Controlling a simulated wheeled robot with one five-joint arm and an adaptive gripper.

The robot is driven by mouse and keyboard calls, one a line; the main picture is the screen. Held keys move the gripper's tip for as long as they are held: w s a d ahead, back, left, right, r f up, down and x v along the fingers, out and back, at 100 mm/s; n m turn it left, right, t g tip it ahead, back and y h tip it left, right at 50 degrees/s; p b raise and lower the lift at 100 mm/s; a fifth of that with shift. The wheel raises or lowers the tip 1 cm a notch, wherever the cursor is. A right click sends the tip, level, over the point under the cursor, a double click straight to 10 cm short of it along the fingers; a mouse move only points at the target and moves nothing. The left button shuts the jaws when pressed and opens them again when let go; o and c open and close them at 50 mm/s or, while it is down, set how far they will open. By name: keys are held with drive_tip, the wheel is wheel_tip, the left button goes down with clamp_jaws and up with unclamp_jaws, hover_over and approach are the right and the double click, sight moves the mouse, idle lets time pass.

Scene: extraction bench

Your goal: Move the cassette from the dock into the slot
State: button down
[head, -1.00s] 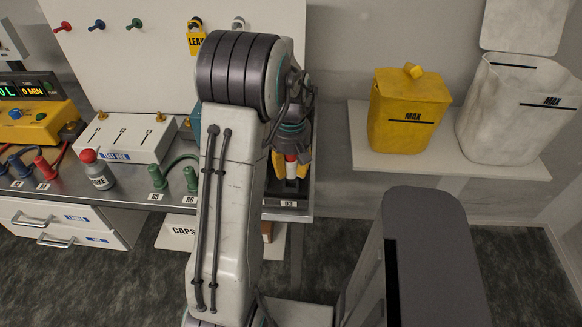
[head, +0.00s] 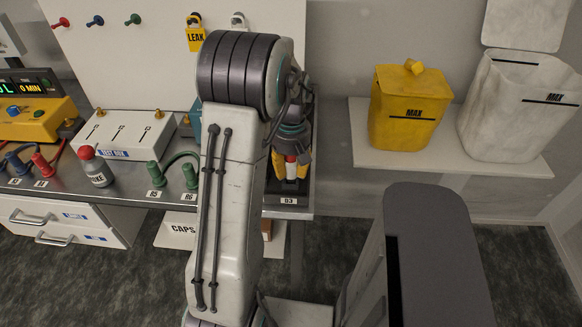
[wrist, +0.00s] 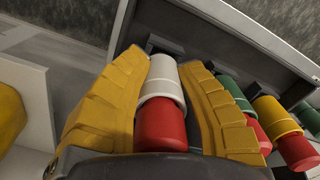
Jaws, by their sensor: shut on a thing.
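My gripper (wrist: 185,110) has two yellow fingers. They are shut on a cylinder with a white upper part (wrist: 164,82) and a red end (wrist: 161,125), which I take to be the cassette. In the head view my gripper (head: 290,166) is low over the right end of the bench, just behind the D3 label (head: 289,201). The red end also shows there between the fingers. The cassette's far end meets a dark part at the bench in the wrist view; I cannot tell whether it is still seated in the dock. No slot can be made out for certain.
In the wrist view a green and red cylinder (wrist: 238,118) and a yellow and red one (wrist: 277,116) stand close to the right finger. A yellow bin (head: 405,120) stands on a shelf at right.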

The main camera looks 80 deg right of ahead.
drive_tip(key=shift+f+b, duration=0.55)
drive_tip(key=shift+f, duration=0.25)
drive_tip(key=c, duration=0.9)
unclamp_jaws()
drive_tip(key=shift+o, duration=0.2)
drive_tip(key=shift+r, duration=0.15)
wheel_tip(320, 180, up, 12)
drive_tip(key=shift+f, duration=0.1)
